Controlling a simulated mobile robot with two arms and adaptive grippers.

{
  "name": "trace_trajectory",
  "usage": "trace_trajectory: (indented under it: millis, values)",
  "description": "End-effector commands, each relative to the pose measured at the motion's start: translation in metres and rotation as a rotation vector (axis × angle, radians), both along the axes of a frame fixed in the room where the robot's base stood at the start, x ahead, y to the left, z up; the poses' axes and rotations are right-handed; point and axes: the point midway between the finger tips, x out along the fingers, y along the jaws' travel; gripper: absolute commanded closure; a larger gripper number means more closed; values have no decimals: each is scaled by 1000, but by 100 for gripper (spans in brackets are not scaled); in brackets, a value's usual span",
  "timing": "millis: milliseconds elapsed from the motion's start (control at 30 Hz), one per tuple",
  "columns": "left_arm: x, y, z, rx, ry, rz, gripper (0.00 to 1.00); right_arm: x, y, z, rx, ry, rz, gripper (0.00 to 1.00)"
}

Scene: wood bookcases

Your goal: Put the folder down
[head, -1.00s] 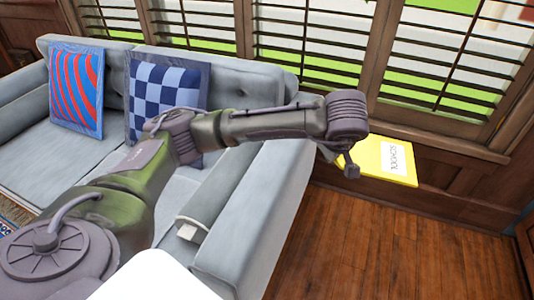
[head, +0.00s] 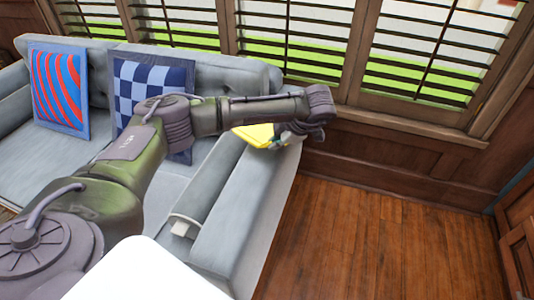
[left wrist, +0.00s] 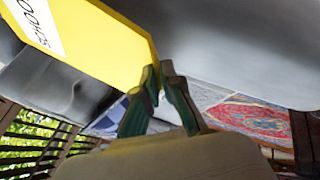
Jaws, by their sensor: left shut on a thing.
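My left gripper (head: 290,133) is shut on a yellow folder (head: 253,134), at the far end of the grey sofa's right arm. Most of the folder is hidden behind my forearm in the head view. In the left wrist view the folder (left wrist: 100,45) fills the upper left, with a white label in dark letters, and its corner reaches the fingertips (left wrist: 160,72). I cannot tell whether the folder touches the sofa. My right gripper is not in view.
The grey sofa (head: 222,225) has a red-and-blue striped pillow (head: 58,88) and a blue checkered pillow (head: 130,84). Shuttered windows (head: 420,60) stand behind it. The wood floor (head: 385,240) to the right of the sofa is clear.

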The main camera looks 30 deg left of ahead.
Motion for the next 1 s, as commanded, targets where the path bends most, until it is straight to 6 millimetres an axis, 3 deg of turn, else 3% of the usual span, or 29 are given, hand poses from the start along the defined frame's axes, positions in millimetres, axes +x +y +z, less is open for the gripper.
trace_trajectory:
  millis: [200, 533, 767, 833, 1000]
  values:
    - [-5, 23, -14, 0, -1, -1, 100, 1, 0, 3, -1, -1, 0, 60]
    - [-5, 23, -52, 1, 2, -2, 100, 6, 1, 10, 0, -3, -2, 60]
    - [-5, 23, -55, -1, -1, -3, 100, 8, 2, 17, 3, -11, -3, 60]
    - [-5, 23, -55, -1, -1, -3, 84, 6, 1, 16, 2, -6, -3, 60]
    - [-5, 23, -54, -1, -1, -3, 83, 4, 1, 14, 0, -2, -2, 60]
